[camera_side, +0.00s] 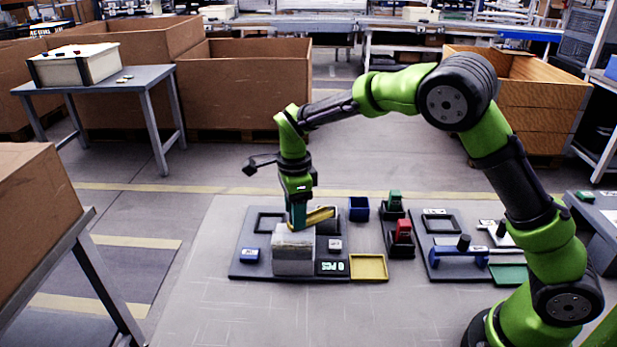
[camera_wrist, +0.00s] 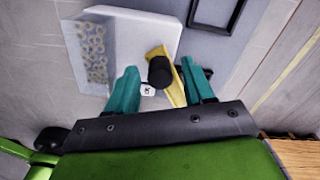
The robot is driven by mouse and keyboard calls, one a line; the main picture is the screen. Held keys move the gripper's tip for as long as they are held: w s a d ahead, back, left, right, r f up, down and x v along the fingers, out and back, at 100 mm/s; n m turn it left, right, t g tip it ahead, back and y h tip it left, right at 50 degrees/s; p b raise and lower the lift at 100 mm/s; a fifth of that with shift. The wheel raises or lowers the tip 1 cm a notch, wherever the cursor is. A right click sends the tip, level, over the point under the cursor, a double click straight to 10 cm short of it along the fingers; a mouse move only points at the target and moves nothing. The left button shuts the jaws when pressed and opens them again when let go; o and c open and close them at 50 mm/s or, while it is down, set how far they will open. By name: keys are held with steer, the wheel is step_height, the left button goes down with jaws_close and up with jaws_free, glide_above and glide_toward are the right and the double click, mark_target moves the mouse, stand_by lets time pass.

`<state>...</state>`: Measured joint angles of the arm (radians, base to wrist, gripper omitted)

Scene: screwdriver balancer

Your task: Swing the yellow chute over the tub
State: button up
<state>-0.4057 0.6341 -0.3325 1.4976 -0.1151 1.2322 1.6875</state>
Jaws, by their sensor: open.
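The yellow chute (camera_side: 321,215) sits at the top of a pale box-shaped hopper (camera_side: 293,262) and points to the right. In the wrist view the chute (camera_wrist: 177,88) runs beside a black round knob (camera_wrist: 160,72). My gripper (camera_side: 297,226) is down at the hopper's top. In the wrist view its teal fingers (camera_wrist: 160,86) are apart, with the knob and part of the chute between them; contact is unclear. A small open blue tub (camera_side: 358,209) stands right of the chute. A shallow yellow tray (camera_side: 368,267) lies nearer; I cannot tell which is the task's tub.
The hopper's clear side shows several round parts (camera_wrist: 95,50) in the wrist view. A small display (camera_side: 332,267) is at the dark board's front. Red (camera_side: 403,232) and green (camera_side: 395,199) items stand to the right. Another dark board (camera_side: 462,259) lies further right. Floor in front is clear.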

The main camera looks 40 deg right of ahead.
step_height(320, 180, up, 17)
stand_by(0.4)
steer(key=s+d+n+t+y, duration=0.1)
steer(key=s+d+n+t, duration=0.1)
steer(key=s+n, duration=0.7)
steer(key=s+d+f+n+t+y, duration=0.1)
steer(key=s+d+n+t, duration=0.2)
steer(key=s+n, duration=0.7)
steer(key=s+t, duration=0.2)
steer(key=s, duration=0.2)
steer(key=shift+s+f, duration=0.2)
steer(key=shift+s, duration=0.2)
